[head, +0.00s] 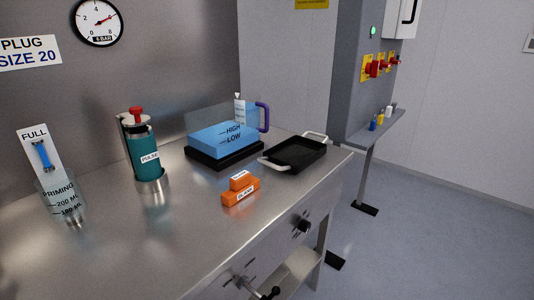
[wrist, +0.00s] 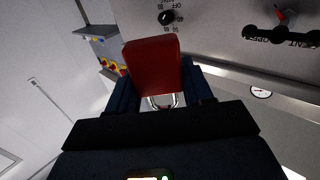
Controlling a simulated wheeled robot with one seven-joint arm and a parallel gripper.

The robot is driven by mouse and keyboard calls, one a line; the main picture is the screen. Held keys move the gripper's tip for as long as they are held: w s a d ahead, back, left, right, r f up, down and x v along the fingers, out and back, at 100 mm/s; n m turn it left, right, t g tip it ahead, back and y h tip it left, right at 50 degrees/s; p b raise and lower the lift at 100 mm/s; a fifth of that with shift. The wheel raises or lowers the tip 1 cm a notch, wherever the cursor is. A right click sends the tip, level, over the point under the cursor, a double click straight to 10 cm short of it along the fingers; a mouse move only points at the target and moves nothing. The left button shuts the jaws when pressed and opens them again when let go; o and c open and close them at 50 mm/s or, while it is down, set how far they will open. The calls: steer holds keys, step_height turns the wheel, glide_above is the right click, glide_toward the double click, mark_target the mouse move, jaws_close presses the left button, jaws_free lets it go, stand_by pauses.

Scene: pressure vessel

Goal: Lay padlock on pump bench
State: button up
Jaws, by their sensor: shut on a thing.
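A red padlock (wrist: 152,66) with a silver shackle is in my gripper (wrist: 161,98) in the wrist view. The dark fingers are shut on it, one on each side. The shackle points toward the palm and the red body sticks out beyond the fingers. The padlock looks clear of any surface. My gripper does not show in the head view. The steel bench (head: 130,245), which I take for the pump bench, fills the left and middle of the head view. A green bottle with a red top (head: 147,150) stands on it in a metal cup.
A blue block on a black base (head: 222,140), a black tray (head: 296,156), orange blocks (head: 240,190) and a clear beaker (head: 62,201) stand on the bench. Its front left surface is clear. A grey pillar (head: 362,70) with red handles and a narrow shelf (head: 380,128) stands at right.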

steer(key=s+d+f+m+h, duration=0.1)
steer(key=s+d+f, duration=0.1)
steer(key=d+f, duration=0.2)
steer(key=shift+s+d+h, duration=0.4)
steer(key=shift+d, duration=0.2)
stand_by(0.5)
steer(key=w+a+r+n+y, duration=0.2)
steer(key=w+a+r+y, duration=0.1)
steer(key=a+r, duration=0.5)
steer(key=w+a+r+n+y, duration=0.2)
steer(key=w+a+r+y, duration=0.1)
steer(key=a+r, duration=0.5)
steer(key=s+a+r+n+g+y, duration=0.2)
steer(key=s+a+r, duration=0.3)
steer(key=a+r, duration=0.3)
steer(key=s+a+r+n+g+y, duration=0.3)
steer(key=s+a+r+g+y, duration=0.1)
steer(key=a+r, duration=0.4)
steer(key=shift+s+r+n+y+b, duration=0.3)
steer(key=shift+s+r+y, duration=0.35)
steer(key=shift+s+y, duration=0.2)
